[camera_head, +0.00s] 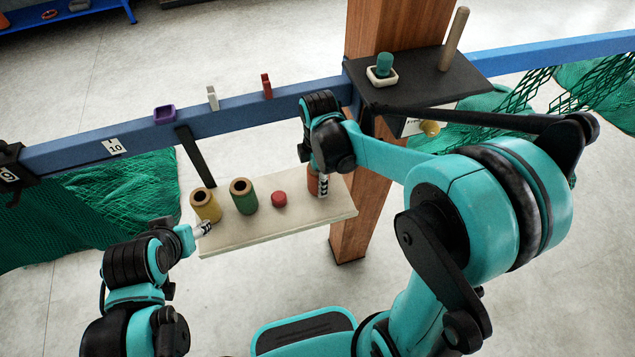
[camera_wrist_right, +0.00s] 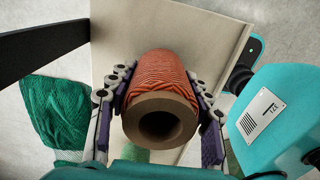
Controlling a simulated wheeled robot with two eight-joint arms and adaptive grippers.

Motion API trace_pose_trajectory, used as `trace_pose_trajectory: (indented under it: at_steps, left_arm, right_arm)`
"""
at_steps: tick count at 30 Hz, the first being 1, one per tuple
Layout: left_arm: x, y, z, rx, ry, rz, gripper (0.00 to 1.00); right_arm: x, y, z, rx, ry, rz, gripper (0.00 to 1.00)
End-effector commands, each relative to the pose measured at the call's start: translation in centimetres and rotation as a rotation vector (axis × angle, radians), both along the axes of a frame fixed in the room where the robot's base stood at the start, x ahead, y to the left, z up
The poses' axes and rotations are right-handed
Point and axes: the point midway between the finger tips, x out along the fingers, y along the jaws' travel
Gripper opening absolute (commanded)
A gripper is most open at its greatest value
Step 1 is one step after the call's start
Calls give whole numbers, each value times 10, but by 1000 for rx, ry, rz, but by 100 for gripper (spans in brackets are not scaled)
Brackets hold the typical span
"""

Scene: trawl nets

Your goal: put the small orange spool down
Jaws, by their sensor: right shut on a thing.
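The small orange spool (camera_head: 313,183) is at the right end of the cream board. My right gripper (camera_head: 319,184) is shut on it, coming from above. In the right wrist view the orange spool (camera_wrist_right: 163,95) sits between the two finger pads, its hollow end towards the camera. The board (camera_wrist_right: 205,40) lies behind it; whether the spool's far end touches the board I cannot tell. My left gripper (camera_head: 203,229) is low at the board's left end, close to the yellow spool (camera_head: 205,206); its opening is too small to judge.
The cream board (camera_head: 275,235) also holds a green spool (camera_head: 243,197) and a short red piece (camera_head: 279,198). A blue rail (camera_head: 230,112) runs behind, with a purple holder (camera_head: 164,114) on it. A wooden post (camera_head: 350,225) stands just right. A dark shelf (camera_head: 415,88) is above.

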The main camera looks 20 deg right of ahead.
Motion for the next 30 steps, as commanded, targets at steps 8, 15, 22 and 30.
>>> trace_pose_trajectory:
  at_steps: [8,15,22,30]
  left_arm:
    - [0,0,-3,0,0,0,56]
    - [0,0,-6,0,0,0,56]
    - [0,0,-6,0,0,0,56]
    - [0,0,3,0,0,0,56]
  right_arm:
    - [0,0,-10,0,0,0,18]
    - [0,0,-13,0,0,0,68]
    - [0,0,-13,0,0,0,71]
    - [0,0,6,0,0,0,71]
